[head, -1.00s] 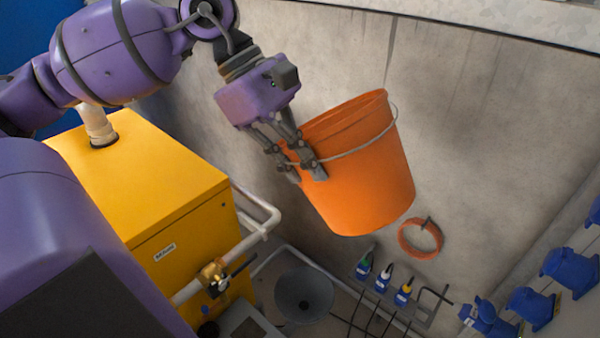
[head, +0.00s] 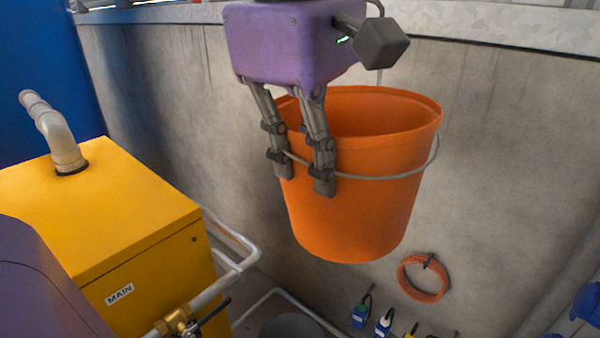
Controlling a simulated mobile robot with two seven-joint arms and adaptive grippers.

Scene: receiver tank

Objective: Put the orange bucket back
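The orange bucket (head: 365,215) hangs in the air in front of the grey wall, slightly tilted, with its open mouth up. Its thin wire handle lies down around the outside. My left gripper (head: 301,180) comes down from above and is shut on the bucket at its left side, just below the rim. Exactly how the fingers grip the wall is partly hidden. The inside of the bucket shows only near the rim, and its bottom is not visible. My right gripper is out of view.
A yellow cabinet (head: 105,225) marked MAIN, with a pale pipe (head: 58,140) on top, stands at left. White pipes and a brass valve (head: 178,322) run beside it. An orange coil (head: 423,278) hangs on the wall (head: 490,160), above several small bottles. Blue fittings (head: 588,302) show at lower right.

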